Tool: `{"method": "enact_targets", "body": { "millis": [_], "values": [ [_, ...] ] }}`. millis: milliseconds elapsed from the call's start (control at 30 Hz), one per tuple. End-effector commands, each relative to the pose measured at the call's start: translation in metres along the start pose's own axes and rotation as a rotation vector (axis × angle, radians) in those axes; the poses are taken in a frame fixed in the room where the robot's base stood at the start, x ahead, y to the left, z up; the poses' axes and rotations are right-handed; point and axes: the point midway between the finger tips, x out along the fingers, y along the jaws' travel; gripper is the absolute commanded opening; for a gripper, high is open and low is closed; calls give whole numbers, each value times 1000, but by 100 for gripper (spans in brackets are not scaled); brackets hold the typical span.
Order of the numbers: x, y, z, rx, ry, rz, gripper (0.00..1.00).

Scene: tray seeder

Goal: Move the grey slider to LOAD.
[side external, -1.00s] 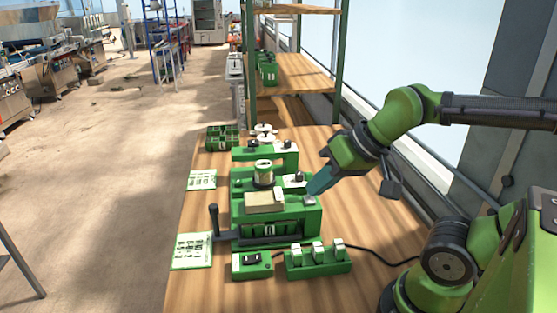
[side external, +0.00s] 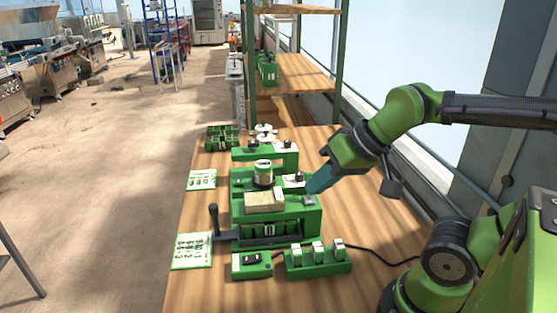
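The green tray seeder (side external: 278,222) stands on the wooden bench, with a beige block on its top. A small grey piece (side external: 309,200) sits at the right end of its top; it looks like the grey slider, but I cannot read a LOAD mark. My gripper (side external: 314,189) points down and left, with its teal fingertips just above and beside that grey piece. I cannot tell whether they touch it. The fingers overlap in this view, so their gap is hidden.
A black upright lever (side external: 214,221) stands at the seeder's left. In front are a switch box (side external: 252,264) and a green block with several white-topped switches (side external: 318,262). More green units stand behind. Printed sheets (side external: 191,251) lie at left. The bench's right side is mostly clear, apart from a cable.

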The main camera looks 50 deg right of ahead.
Motion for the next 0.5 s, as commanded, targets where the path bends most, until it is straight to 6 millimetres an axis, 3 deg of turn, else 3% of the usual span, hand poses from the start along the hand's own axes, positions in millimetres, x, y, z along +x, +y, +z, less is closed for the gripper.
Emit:
{"method": "enact_targets", "body": {
  "millis": [33,267,367,500],
  "values": [
    [0,1,-1,5,2,3,12],
    [24,18,-15,9,-52,149,48],
    [43,19,-29,-209,-124,235,51],
    [68,12,-48,-652,-255,263,51]
  ]
}}
